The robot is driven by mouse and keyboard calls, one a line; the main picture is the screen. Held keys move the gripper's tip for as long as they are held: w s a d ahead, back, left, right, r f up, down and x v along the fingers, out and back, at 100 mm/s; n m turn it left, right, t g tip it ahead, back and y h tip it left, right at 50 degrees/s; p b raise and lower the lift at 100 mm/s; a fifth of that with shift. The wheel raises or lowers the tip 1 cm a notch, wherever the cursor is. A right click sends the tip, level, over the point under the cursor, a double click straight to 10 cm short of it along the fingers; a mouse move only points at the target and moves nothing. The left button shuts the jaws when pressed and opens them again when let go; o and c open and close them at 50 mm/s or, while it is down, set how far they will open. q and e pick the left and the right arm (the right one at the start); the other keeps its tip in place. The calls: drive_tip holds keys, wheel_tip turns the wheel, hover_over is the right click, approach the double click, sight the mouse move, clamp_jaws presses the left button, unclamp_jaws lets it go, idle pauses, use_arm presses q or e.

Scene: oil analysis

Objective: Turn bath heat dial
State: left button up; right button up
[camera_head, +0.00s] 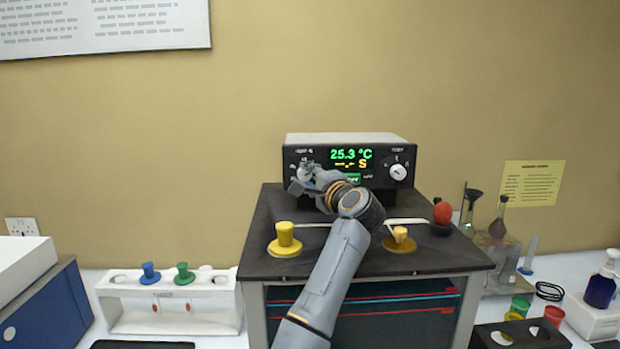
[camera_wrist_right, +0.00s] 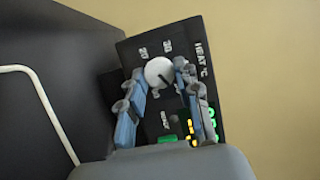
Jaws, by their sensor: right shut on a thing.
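The bath controller (camera_head: 350,140) stands at the back of the dark bath top, with a black front panel and a green display reading 25.3 °C. The white heat dial (camera_wrist_right: 159,72) sits on the panel beside the label HEAT °C. My right gripper (camera_wrist_right: 160,73) is shut on this dial, one finger on each side of it. In the head view my right gripper (camera_head: 303,182) is at the left end of the panel and partly hides the dial. A second white dial (camera_head: 398,172) is at the panel's right end, clear of the gripper. My left gripper is not in view.
The bath top (camera_head: 440,262) carries a yellow knob (camera_head: 285,236), another yellow piece (camera_head: 400,238) and a red ball (camera_head: 442,213). A white rack (camera_head: 215,312) with blue and green stoppers stands left. Glassware and a blue bottle (camera_head: 600,288) stand right.

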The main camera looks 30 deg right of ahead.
drive_tip(key=shift+a+r, duration=0.1)
drive_tip(key=shift+r, duration=0.35)
drive_tip(key=o, duration=0.9)
drive_tip(key=shift+o, duration=1.2)
drive_tip(key=shift+w+f, duration=0.1)
drive_tip(key=shift+w, duration=0.1)
drive_tip(key=shift+w+f, duration=0.25)
drive_tip(key=shift+s, duration=0.6)
drive_tip(key=s+a, duration=0.2)
drive_tip(key=s, duration=0.8)
drive_tip(key=shift+s, duration=0.35)
drive_tip(key=shift+f, duration=0.1)
